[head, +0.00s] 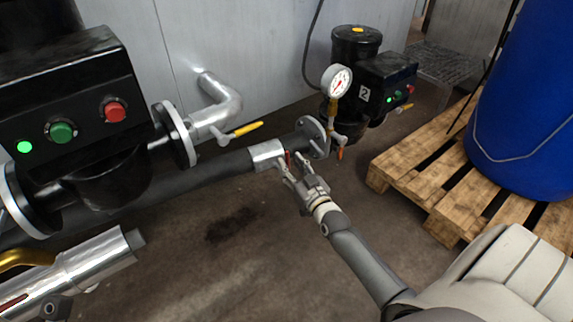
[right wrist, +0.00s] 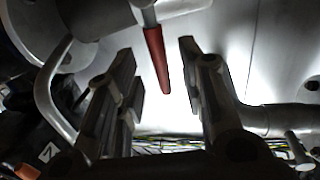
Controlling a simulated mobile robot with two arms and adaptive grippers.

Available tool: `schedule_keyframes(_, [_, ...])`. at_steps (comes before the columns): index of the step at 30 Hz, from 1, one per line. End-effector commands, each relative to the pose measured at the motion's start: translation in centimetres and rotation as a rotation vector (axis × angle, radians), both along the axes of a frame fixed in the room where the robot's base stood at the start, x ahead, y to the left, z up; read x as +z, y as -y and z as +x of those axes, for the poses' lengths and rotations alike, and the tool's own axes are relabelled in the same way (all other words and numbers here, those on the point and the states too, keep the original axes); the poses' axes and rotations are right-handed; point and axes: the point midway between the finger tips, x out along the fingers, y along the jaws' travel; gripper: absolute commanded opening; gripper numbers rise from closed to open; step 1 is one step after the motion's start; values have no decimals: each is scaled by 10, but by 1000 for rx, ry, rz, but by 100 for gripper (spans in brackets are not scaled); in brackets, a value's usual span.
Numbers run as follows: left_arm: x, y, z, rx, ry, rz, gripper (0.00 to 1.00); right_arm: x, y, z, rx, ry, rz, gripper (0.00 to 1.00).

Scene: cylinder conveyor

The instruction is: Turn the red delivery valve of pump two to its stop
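Pump two (head: 355,45) is a black unit marked "2" at the back, with a white pressure gauge (head: 337,80) on its pipe. The red valve handle (right wrist: 157,60) hangs down from a silver stem in the right wrist view. In the head view only a small red bit of it (head: 288,157) shows beside the silver pipe sleeve (head: 267,154). My right gripper (head: 290,172) is open at this handle; in the right wrist view (right wrist: 162,90) the handle lies between the spread fingers, with gaps on both sides. My left gripper is not in view.
A nearer black pump box (head: 65,100) with green and red buttons stands at left. A yellow lever (head: 245,129) sits on the pipe behind. A wooden pallet (head: 400,172) with a blue drum (head: 525,110) stands at right. The floor below my right arm is clear.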

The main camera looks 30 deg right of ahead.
Motion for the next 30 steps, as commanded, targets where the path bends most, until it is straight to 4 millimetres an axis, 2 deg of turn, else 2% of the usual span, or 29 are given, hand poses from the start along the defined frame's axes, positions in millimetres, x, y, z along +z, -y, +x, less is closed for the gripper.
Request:
schedule_keyframes(2, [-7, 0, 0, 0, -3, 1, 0, -2, 1, 12, 0, 2, 1, 36])
schedule_keyframes(7, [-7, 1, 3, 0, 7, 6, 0, 0, 3, 26, 0, 2, -1, 36])
schedule_keyframes(18, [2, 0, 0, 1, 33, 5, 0, 0, 3, 30, 0, 0, -1, 36])
schedule_keyframes(27, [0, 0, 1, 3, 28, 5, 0, 0, 3, 30, 0, 0, -1, 0])
schedule_keyframes(30, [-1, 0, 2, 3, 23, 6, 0, 0, 3, 30, 0, 1, -1, 0])
